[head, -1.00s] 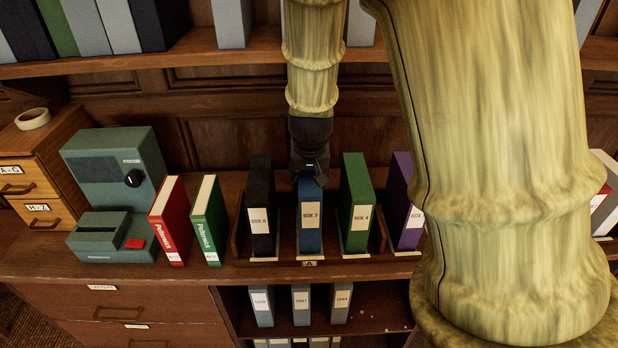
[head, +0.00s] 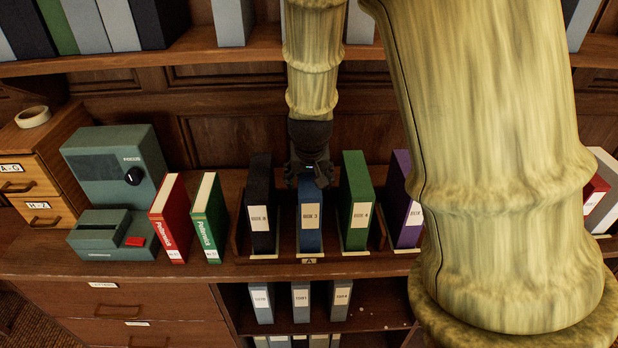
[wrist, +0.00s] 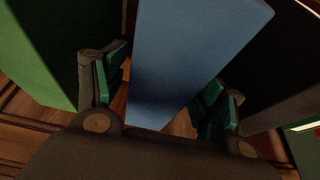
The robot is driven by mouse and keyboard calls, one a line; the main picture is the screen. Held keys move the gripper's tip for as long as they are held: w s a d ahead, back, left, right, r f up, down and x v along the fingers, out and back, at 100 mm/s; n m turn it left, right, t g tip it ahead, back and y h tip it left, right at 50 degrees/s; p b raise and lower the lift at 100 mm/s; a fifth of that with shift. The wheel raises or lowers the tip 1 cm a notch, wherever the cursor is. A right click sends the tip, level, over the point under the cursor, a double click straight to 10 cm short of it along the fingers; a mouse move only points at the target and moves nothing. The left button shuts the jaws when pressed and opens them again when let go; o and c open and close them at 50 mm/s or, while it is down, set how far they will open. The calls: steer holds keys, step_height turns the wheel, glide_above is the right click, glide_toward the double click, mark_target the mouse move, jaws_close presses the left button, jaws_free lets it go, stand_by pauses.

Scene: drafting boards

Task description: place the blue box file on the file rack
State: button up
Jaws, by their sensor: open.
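The blue box file (head: 310,222), labelled "BOX 3", stands upright in the wooden file rack (head: 309,261), between a black box file (head: 261,195) and a green one (head: 356,190). My gripper (head: 310,178) is at the top of the blue file, pointing down. In the wrist view the open fingers (wrist: 165,95) sit on either side of the blue box file (wrist: 195,50), with gaps visible between pads and file. The green box file (wrist: 35,50) is at left and the black one at right.
A purple box file (head: 401,195) stands right of the green one, partly behind my arm. Red (head: 172,220) and green (head: 209,220) books stand left of the rack. A grey-green machine (head: 115,190) is further left. A shelf (head: 200,50) runs above.

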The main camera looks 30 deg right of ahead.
steer(key=shift+b+v, duration=0.6)
steer(key=shift+v, duration=5.55)
steer(key=shift+f, duration=0.1)
